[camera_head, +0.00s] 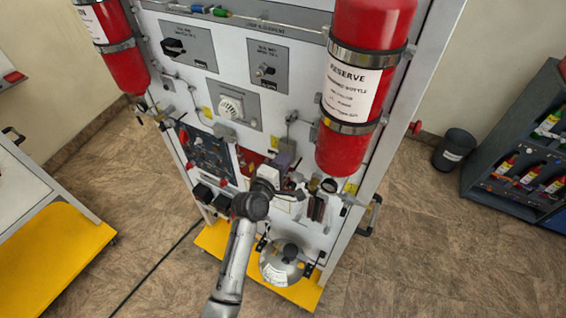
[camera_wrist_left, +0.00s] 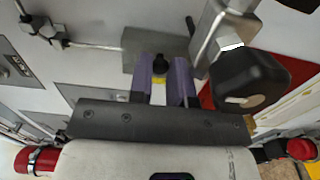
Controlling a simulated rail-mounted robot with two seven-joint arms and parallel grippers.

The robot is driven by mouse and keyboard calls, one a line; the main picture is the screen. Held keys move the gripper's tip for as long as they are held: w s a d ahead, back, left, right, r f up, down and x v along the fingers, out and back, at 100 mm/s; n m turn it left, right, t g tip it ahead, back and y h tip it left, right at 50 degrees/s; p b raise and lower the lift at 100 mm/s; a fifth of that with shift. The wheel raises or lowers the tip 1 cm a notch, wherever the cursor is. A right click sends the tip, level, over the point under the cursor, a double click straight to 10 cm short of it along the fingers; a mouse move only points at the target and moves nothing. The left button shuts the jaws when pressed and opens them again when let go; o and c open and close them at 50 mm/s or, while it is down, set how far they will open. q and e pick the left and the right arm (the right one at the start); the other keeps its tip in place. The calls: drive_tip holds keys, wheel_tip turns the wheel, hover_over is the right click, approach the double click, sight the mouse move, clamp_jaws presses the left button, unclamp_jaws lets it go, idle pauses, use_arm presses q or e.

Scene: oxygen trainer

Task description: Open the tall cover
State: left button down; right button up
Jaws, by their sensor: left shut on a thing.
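My left gripper (camera_head: 283,161) is against the front of the white trainer panel (camera_head: 215,60), below the dial. In the left wrist view its two purple fingers (camera_wrist_left: 161,78) are shut on a small dark knob (camera_wrist_left: 159,62) in front of a grey block. A red area (camera_head: 249,158) shows just left of the gripper in the head view. I cannot tell which part is the tall cover, as the gripper and wrist hide much of this spot. My right gripper is not in view.
A red reserve bottle (camera_head: 365,70) hangs right of the gripper, and another red bottle (camera_head: 120,55) is at the left. A black knob (camera_wrist_left: 248,78) on a metal fitting is close to the fingers' right. A round metal vessel (camera_head: 284,262) stands low on the yellow base.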

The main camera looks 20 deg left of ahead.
use_arm(q)
drive_tip(key=w+a+m+g+h+b, duration=0.1)
drive_tip(key=a+m+g+h+b, duration=0.6)
drive_tip(key=m+g+h+b, duration=0.7)
drive_tip(key=shift+w+a+m+g+h+b, duration=0.4)
drive_tip(key=shift+g+b, duration=0.4)
drive_tip(key=shift+b, duration=3.05)
drive_tip(key=shift+d, duration=0.1)
drive_tip(key=c, duration=1.1)
unclamp_jaws()
drive_tip(key=shift+o, duration=0.2)
drive_tip(key=s+a+b, duration=0.1)
drive_tip(key=a, duration=1.2)
drive_tip(key=shift+s+a+b, duration=0.2)
drive_tip(key=shift+a+b, duration=0.1)
drive_tip(key=shift+a, duration=0.05)
